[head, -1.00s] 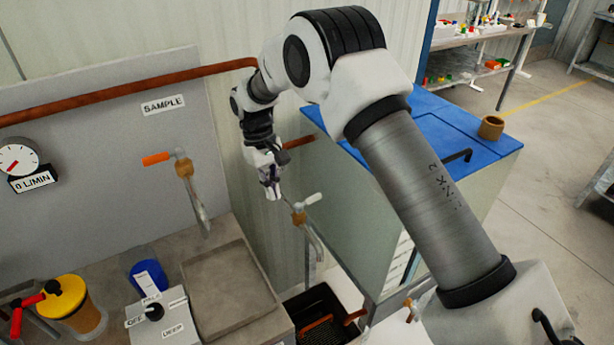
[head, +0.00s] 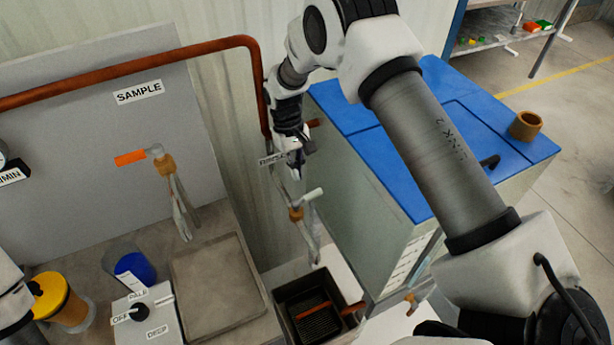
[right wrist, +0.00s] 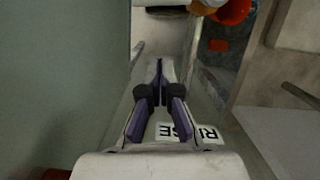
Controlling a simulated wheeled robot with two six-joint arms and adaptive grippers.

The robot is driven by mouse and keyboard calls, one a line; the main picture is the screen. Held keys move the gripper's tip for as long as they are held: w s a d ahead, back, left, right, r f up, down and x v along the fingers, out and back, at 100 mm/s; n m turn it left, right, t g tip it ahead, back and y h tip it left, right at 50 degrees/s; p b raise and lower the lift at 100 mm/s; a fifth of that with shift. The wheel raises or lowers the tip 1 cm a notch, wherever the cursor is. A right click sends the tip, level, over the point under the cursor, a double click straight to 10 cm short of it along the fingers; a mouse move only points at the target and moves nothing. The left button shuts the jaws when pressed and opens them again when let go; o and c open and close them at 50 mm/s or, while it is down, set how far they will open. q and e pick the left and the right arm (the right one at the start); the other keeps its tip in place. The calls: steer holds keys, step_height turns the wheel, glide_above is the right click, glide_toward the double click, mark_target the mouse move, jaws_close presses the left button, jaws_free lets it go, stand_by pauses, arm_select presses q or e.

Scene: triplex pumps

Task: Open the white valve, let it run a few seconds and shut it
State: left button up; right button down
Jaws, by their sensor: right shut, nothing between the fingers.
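The white valve handle (head: 313,194) sticks out to the right from the top of a brass-coloured tap (head: 296,214). Its spout points down over a dark sink (head: 320,308). I cannot make out running water. My right gripper (head: 298,170) is shut and empty, just above and behind the handle, with a small gap showing in the head view. In the right wrist view its fingers (right wrist: 159,70) meet above a partly hidden RINSE label (right wrist: 190,133). That label also shows behind the gripper in the head view (head: 271,159). My left gripper is out of view.
An orange-handled tap (head: 131,158) under the SAMPLE label stands to the left. A blue-topped cabinet (head: 375,150) is close on the right. A copper pipe (head: 150,70) runs along the wall. A control box (head: 150,318) stands at the front left.

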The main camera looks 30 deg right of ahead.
steer(key=shift+m, duration=0.4)
steer(key=s+p, duration=0.1)
steer(key=s, duration=0.2)
steer(key=s+p, duration=0.1)
steer(key=s, duration=0.2)
steer(key=shift+d+f+p, duration=0.15)
steer(key=shift+p, duration=0.2)
steer(key=v, duration=1.2)
steer(key=shift+w+d, duration=0.15)
steer(key=shift+w, duration=0.1)
